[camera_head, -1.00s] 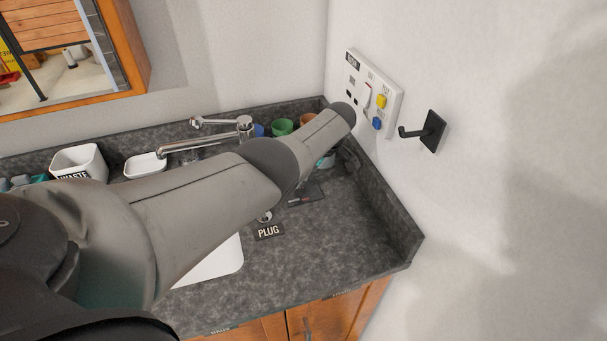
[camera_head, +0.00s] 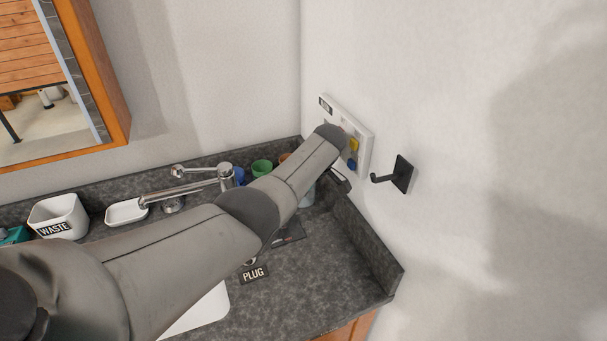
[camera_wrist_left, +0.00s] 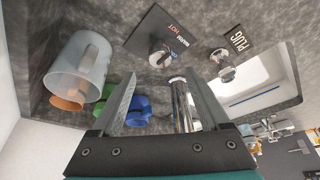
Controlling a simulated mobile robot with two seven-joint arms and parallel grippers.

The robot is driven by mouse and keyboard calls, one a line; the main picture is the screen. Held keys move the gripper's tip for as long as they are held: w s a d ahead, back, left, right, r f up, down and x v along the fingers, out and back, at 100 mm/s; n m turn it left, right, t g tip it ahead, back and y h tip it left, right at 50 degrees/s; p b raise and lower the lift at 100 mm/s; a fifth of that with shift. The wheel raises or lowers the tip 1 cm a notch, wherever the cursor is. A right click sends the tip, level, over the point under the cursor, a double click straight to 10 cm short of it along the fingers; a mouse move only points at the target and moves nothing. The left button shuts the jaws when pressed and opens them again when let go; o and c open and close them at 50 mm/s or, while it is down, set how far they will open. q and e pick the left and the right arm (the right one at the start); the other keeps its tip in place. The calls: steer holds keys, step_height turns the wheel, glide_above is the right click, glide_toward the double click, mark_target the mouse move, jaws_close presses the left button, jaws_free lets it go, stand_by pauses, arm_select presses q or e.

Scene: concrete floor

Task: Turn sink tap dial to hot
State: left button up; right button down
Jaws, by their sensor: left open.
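The dial (camera_wrist_left: 161,57) is a small silver knob on a dark plate (camera_wrist_left: 150,32) marked WARM and HOT in the left wrist view. In the head view my arm hides most of this plate (camera_head: 290,236). My left gripper (camera_wrist_left: 160,82) is open, its two fingers pointing toward the dial, which is apart from and beyond the fingertips. The silver tap (camera_wrist_left: 182,105) shows between the fingers, near the right one; its spout and lever also show in the head view (camera_head: 190,189). My right gripper is not visible.
The plug knob (camera_wrist_left: 226,70) with its PLUG label (camera_wrist_left: 238,40) and the white sink (camera_wrist_left: 262,88) lie right of the dial. A clear cup (camera_wrist_left: 78,68) and blue (camera_wrist_left: 140,110), green and orange cups stand nearby. A wall socket panel (camera_head: 362,150) and black hook (camera_head: 400,174) are at right.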

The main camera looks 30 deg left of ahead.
arm_select(q)
steer(key=v, duration=0.8)
steer(key=shift+r+p, duration=0.35)
steer(key=shift+p, duration=0.05)
